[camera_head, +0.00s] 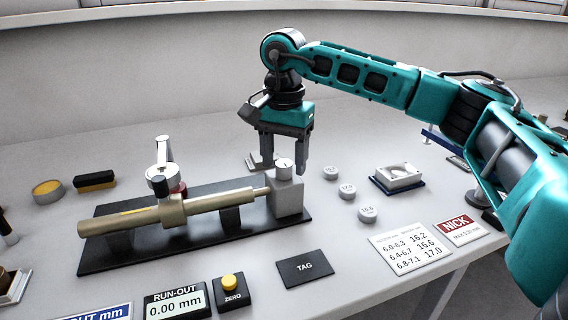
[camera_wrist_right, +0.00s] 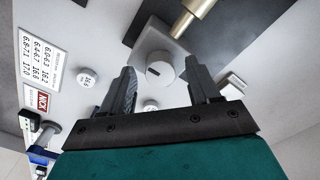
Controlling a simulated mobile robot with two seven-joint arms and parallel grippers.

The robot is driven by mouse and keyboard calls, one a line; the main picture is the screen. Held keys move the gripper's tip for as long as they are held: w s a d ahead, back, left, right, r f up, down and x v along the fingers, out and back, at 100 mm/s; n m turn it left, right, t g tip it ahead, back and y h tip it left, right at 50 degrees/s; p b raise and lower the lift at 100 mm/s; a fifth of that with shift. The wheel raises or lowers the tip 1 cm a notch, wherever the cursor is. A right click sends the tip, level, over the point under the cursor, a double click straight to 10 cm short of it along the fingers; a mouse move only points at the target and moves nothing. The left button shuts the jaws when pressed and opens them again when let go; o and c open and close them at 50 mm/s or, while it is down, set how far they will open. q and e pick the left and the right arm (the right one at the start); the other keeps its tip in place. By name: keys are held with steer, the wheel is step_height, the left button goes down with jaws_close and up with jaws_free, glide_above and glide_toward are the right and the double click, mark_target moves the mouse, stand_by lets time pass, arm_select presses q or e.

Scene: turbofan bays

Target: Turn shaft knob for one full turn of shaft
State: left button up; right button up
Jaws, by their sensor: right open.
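The shaft knob (camera_head: 285,165) is a small light disc with a dark line, on top of a grey block (camera_head: 288,199) at the right end of the brass shaft (camera_head: 200,206). The knob also shows in the right wrist view (camera_wrist_right: 159,73), just past and between the fingertips. My right gripper (camera_head: 287,160) is open and points down over the block, its fingers apart on either side of the knob area. I cannot tell whether a finger touches the knob. My left gripper is not in view.
The shaft lies over a black base plate (camera_head: 110,260) with a dial gauge (camera_head: 160,184) standing at it. A run-out display (camera_head: 176,304) reads 0.00 mm beside a yellow zero button (camera_head: 230,282).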

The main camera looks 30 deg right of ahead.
steer(key=shift+f, duration=0.55)
steer(key=c, duration=1)
